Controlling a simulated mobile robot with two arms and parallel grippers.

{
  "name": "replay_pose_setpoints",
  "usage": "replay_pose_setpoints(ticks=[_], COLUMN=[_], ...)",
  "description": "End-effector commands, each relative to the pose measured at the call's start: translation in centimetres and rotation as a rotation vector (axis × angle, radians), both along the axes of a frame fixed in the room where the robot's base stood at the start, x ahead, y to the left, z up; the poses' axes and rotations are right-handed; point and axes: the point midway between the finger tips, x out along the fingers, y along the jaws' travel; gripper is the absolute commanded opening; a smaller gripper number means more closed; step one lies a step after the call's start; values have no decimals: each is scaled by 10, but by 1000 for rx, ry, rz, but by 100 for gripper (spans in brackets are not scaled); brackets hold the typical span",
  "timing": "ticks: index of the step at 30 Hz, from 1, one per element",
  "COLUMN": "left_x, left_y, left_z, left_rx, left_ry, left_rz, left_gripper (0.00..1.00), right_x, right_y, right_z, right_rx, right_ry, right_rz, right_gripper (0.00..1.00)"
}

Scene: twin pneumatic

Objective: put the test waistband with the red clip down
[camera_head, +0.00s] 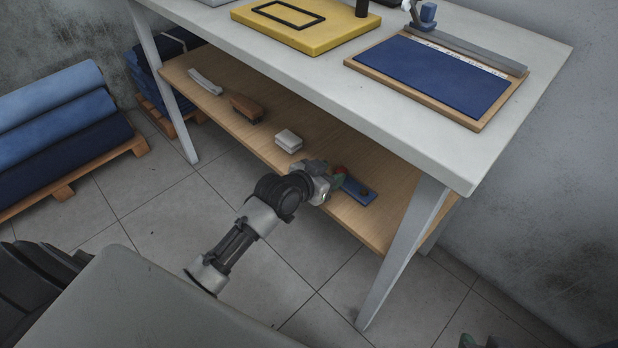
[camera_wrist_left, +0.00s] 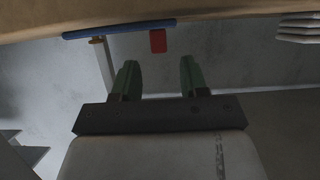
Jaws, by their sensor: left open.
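The test waistband is a dark blue strip (camera_head: 359,193) lying on the wooden lower shelf, near its right end. Its red clip (camera_head: 341,169) shows just beyond my left gripper (camera_head: 334,182). In the left wrist view the blue strip (camera_wrist_left: 120,28) lies along the shelf, with the red clip (camera_wrist_left: 158,42) beside it. The green fingers of my left gripper (camera_wrist_left: 158,80) are apart, with nothing between them, and the clip shows beyond the gap. Part of the waistband is hidden behind the gripper. Only a dark, greenish sliver of my right gripper (camera_head: 480,341) shows at the bottom edge.
A white block (camera_head: 288,141), a brown brush-like object (camera_head: 247,107) and a pale strip (camera_head: 205,82) lie on the lower shelf (camera_head: 220,117). The tabletop (camera_head: 440,158) overhangs it. A table leg (camera_head: 403,250) stands right of my left arm. Blue rolls (camera_head: 65,115) lie at left.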

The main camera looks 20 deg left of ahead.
Motion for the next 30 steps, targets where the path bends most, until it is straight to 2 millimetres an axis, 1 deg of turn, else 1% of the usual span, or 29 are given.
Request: replay_pose_setpoints(ticks=[1, 3, 9, 10, 12, 15, 19, 21, 23, 26, 27, 29, 30], left_x=[-9, -21, -51, -54, -63, -71, -76, -79, -88, -123, -143, -175, -196], left_y=[4, 8, 18, 20, 23, 26, 27, 26, 22, 12, 8, 6, 6], left_z=[6, 11, 24, 26, 29, 32, 34, 32, 27, 11, 4, -5, -8], left_rx=[2, 2, 1, 1, 0, 0, 0, 2, 12, 53, 79, 117, 142], left_ry=[1, 3, 2, 2, 1, 0, 0, 10, 45, 181, 253, 371, 447], left_rz=[1, 0, -1, -1, 0, -1, -1, -1, -4, -1, 5, 25, 43], left_gripper=[44, 44, 44, 44, 44, 44, 44, 44, 44, 44, 44, 44, 44], right_x=[-9, -22, -59, -63, -61, -61, -60, -60, -60, -60, -60, -60, -60], right_y=[-3, -8, -20, -21, -20, -20, -20, -20, -20, -20, -20, -20, -20], right_z=[0, -5, -12, -12, -9, -7, -7, -7, -7, -7, -7, -7, -7], right_rx=[-13, -33, -79, -83, -81, -81, -81, -81, -81, -81, -81, -81, -81], right_ry=[60, 149, 374, 395, 384, 383, 382, 382, 381, 381, 381, 381, 381], right_rz=[-5, -12, -30, -32, -31, -31, -31, -31, -31, -31, -31, -31, -31], right_gripper=[36, 36, 36, 36, 36, 36, 36, 36, 36, 36, 36, 36, 36])
